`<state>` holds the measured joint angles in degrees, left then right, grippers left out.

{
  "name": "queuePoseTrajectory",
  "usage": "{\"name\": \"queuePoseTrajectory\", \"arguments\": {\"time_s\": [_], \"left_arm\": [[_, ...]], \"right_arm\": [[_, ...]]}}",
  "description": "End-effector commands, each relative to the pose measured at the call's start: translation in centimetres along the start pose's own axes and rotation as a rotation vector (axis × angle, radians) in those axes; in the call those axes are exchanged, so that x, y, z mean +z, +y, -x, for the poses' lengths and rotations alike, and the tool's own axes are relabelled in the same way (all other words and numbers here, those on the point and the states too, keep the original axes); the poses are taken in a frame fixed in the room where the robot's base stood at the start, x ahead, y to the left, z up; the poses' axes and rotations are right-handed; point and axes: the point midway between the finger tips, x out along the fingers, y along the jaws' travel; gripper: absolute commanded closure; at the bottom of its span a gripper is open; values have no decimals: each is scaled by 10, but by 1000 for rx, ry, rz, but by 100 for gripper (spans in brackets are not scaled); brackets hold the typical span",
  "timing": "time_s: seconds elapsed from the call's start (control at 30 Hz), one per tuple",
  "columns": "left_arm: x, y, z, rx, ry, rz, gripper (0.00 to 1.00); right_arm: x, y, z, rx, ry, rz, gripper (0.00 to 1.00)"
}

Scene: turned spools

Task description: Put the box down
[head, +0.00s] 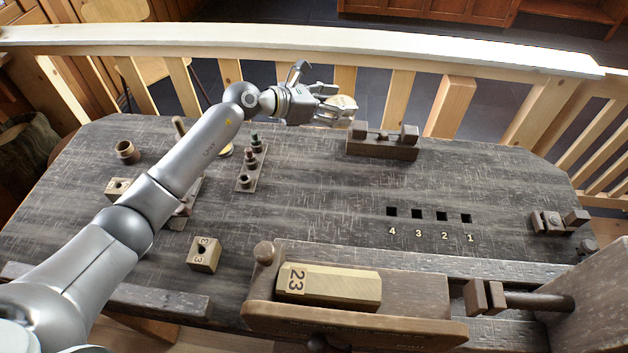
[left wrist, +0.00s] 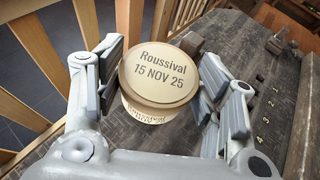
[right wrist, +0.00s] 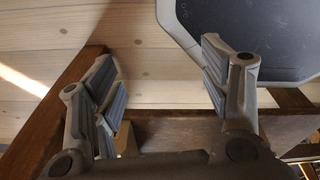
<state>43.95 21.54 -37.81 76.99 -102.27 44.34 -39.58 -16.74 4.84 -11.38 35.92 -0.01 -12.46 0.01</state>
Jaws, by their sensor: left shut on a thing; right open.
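The round box (left wrist: 158,77), with a cream lid marked "Roussival 15 NOV 25" and a brown rim, is between the fingers of my left gripper (left wrist: 165,92), which is shut on it. In the head view the box (head: 344,102) shows small and partly hidden at the end of my left gripper (head: 334,110), near the table's far edge. I cannot tell how high it is over the table. My right gripper (right wrist: 165,85) is open and empty in the right wrist view, and out of the head view.
The dark bench top (head: 330,190) is bare in the middle. A wooden block with knobs (head: 383,142) stands at the far edge, right of the box. A rack of pegs (head: 251,168) stands left. A vise block marked 23 (head: 330,286) is in front. A railing (head: 300,40) runs behind.

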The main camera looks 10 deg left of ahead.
Motion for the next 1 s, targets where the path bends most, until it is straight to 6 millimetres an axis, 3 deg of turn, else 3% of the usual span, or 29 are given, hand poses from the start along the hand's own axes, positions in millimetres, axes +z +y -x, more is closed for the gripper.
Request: {"name": "queuePoseTrajectory", "arguments": {"time_s": [0.4,0.5,0.9,1.0], "left_arm": [[-46,-82,22,-4,2,5,58],[-70,-95,19,-3,4,7,58],[-113,-124,15,-3,3,5,58],[-127,-122,8,0,2,5,58]], "right_arm": [[4,-9,52,-12,-15,-3,31],[8,-10,54,-12,-21,-2,31],[6,-6,59,-8,-20,0,31],[5,-4,56,-6,-17,1,31]]}}
